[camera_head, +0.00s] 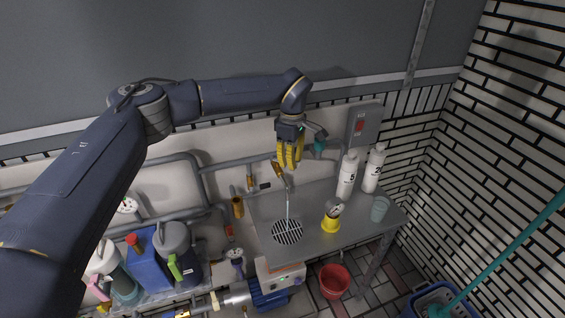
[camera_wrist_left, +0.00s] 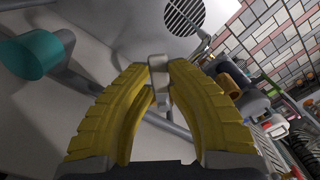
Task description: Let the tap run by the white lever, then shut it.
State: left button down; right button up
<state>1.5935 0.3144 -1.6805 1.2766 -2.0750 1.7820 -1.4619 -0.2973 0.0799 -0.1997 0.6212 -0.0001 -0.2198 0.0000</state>
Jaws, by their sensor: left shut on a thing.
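The brass-coloured tap (camera_head: 279,171) is on the wall above the steel sink top (camera_head: 312,241). A thin pale stream of water (camera_head: 288,204) falls from it towards the round drain grate (camera_head: 287,232); the grate also shows in the left wrist view (camera_wrist_left: 184,14). My left gripper (camera_head: 288,165) is above the tap with its yellow fingers pointing down. In the left wrist view its fingertips (camera_wrist_left: 160,72) are closed around a pale lever (camera_wrist_left: 157,61). The fingers hide part of the lever. My right gripper is in neither view.
A teal-handled valve (camera_head: 319,145) is close to the right of my left gripper. Two white bottles (camera_head: 347,178) (camera_head: 374,170), a yellow container (camera_head: 331,222) and a cup (camera_head: 379,209) stand on the sink top. A red bucket (camera_head: 334,281) is below. Jugs (camera_head: 149,262) crowd the left.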

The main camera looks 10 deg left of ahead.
pick_arm(q)
jog(key=shift+w+a+f+n, duration=0.1)
jog(key=shift+w+n, duration=0.5)
jog(key=shift+n, duration=0.95)
jog(key=shift+w+n, duration=0.6)
jog(key=shift+n, duration=0.9)
jog(key=shift+w+a+f+n, duration=0.1)
jog(key=shift+w+n, duration=0.5)
jog(key=shift+n, duration=0.95)
jog(key=c, duration=1.3)
grip_release()
jog(key=shift+r, duration=0.1)
jog(key=shift+w+r, duration=0.1)
jog(key=shift+r, duration=5.95)
